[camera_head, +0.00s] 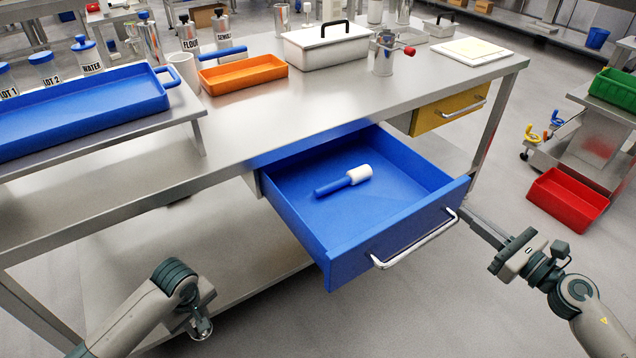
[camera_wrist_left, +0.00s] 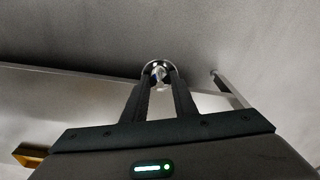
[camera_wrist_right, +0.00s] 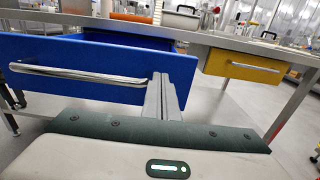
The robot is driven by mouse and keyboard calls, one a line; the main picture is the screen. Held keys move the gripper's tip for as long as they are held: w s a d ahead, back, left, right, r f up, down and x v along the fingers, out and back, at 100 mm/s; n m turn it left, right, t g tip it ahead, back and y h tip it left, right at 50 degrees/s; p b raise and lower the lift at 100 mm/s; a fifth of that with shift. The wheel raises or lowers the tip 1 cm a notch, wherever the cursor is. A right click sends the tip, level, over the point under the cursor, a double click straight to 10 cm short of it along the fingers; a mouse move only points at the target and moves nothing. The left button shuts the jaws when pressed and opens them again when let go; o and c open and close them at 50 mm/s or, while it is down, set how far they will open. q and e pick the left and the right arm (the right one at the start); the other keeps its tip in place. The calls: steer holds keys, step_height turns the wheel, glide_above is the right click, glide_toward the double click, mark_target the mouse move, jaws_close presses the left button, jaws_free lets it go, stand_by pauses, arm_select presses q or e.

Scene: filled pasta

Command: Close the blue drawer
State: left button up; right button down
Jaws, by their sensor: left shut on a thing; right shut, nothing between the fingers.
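The blue drawer (camera_head: 395,242) is pulled out from under the steel worktable, with a silver bar handle (camera_head: 415,240) on its front. In the right wrist view the drawer front (camera_wrist_right: 80,85) fills the left side. My right gripper (camera_head: 466,214) is shut and empty, its fingertips at the right end of the drawer front. In the right wrist view its fingers (camera_wrist_right: 163,85) overlap that end; I cannot tell whether they touch it. My left gripper (camera_wrist_left: 159,72) is shut on a small shiny metal thing (camera_head: 201,328), low at the left, away from the drawer.
A blue-and-white tool (camera_head: 345,181) lies inside the drawer. A yellow drawer (camera_head: 448,109) sits farther right under the worktable (camera_head: 300,105). On the top are an orange tray (camera_head: 243,75) and a white lidded box (camera_head: 327,47). Floor before the drawer is clear.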

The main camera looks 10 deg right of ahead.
arm_select(q)
steer(key=shift+r, duration=0.2)
arm_select(e)
steer(key=shift+x, duration=1.35)
steer(key=shift+w, duration=0.1)
